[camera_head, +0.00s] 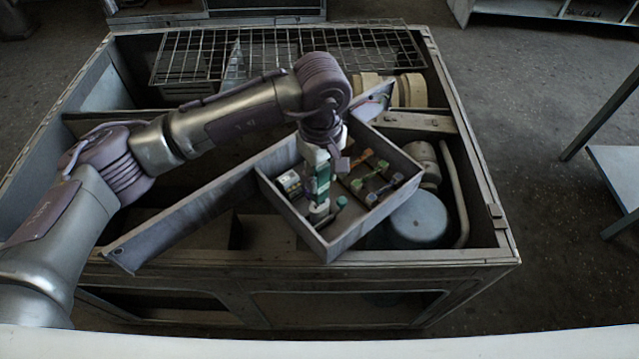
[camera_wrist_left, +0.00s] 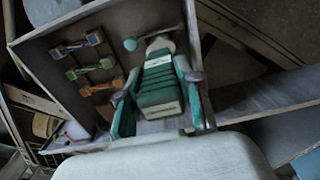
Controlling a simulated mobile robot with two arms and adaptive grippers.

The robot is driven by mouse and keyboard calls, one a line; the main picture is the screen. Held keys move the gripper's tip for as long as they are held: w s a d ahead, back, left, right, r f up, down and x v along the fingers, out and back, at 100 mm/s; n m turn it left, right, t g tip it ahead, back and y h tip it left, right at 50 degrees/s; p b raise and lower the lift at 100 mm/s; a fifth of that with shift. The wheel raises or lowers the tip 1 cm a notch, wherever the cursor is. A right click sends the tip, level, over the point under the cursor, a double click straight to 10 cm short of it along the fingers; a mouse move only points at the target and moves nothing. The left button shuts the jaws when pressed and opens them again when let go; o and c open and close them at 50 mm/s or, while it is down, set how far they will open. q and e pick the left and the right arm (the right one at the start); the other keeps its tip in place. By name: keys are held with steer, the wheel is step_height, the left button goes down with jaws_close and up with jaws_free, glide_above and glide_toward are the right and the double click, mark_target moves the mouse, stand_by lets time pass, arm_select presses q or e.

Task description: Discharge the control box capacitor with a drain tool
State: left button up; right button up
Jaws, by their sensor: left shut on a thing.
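The open grey control box (camera_head: 345,243) sits tilted across the top of the blower housing. My left gripper (camera_head: 320,188) points down into it. In the left wrist view the gripper (camera_wrist_left: 158,100) has its teal fingers shut around a green ribbed handle with a pale label, which looks like the drain tool (camera_wrist_left: 158,88). A pale rounded end (camera_wrist_left: 160,43) shows at the tool's far end, low in the box; I cannot tell whether it is the capacitor or whether the tool touches it. A small teal knob (camera_head: 341,201) stands beside it. My right gripper is not in view.
Several coloured clip-like parts (camera_head: 377,172) lie in the box's right half, and a small pale block (camera_head: 290,183) on its left. A wire grate (camera_head: 220,50) covers the housing's back. A blue-grey round canister (camera_head: 420,220) is right of the box. A long panel (camera_head: 180,220) extends left.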

arm_select(q)
steer(key=shift+r+p, duration=0.6)
steer(key=shift+r, duration=2)
